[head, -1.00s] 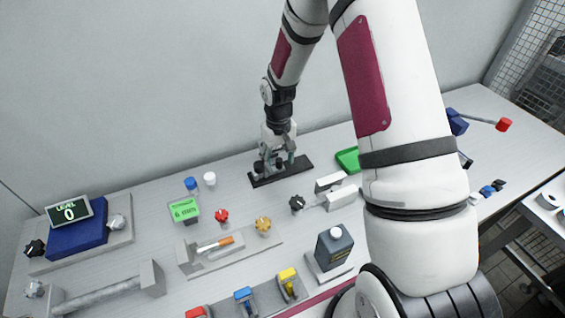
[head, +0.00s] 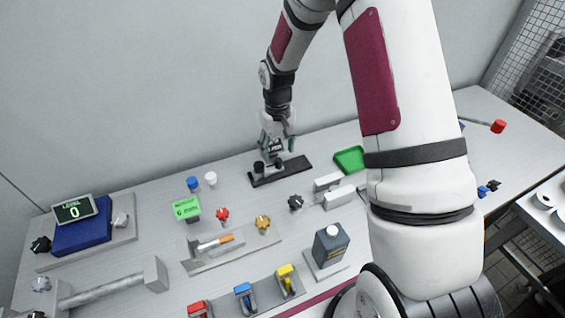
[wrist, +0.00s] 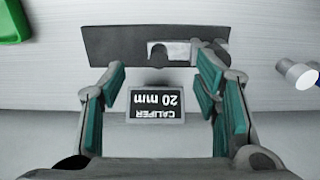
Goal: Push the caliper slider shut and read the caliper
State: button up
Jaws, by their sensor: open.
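The caliper's dark base plate (head: 293,169) lies flat at the back of the bench; it also shows at the top of the wrist view (wrist: 115,45). On it are a pale block with a short light bar (wrist: 178,50) and a grey piece at the plate's right end. My gripper (wrist: 163,78) is open, teal pads spread, with nothing held. In the head view, my gripper (head: 278,138) is above the plate's left part. The right finger overlaps the grey piece in view; contact cannot be told.
A blue-capped and a white-capped post (head: 211,179) stand left of the plate. A green tray (head: 350,160) is to its right. A black knob (head: 295,203) and light blocks (head: 338,197) are in front. A green display (head: 187,208) stands front left.

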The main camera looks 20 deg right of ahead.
jog(key=shift+r+p, duration=0.5)
jog(key=shift+r, duration=1.55)
jog(key=shift+r, duration=0.1)
jog(key=s+a+r+t, duration=0.1)
jog(key=s+r, duration=0.4)
jog(key=r, duration=0.5)
jog(key=s+a+r+t, duration=0.1)
jog(key=s+r+t, duration=0.1)
jog(key=s+r, duration=0.65)
jog(key=s+a+r+t, duration=0.1)
jog(key=s+r, duration=0.3)
jog(key=s, duration=0.3)
jog(key=s+a+r+t, duration=0.1)
jog(key=s+r, duration=0.4)
jog(key=s, duration=0.3)
jog(key=shift+s+a+t, duration=0.2)
jog(key=shift+a+t, duration=0.1)
jog(key=shift+a, duration=0.05)
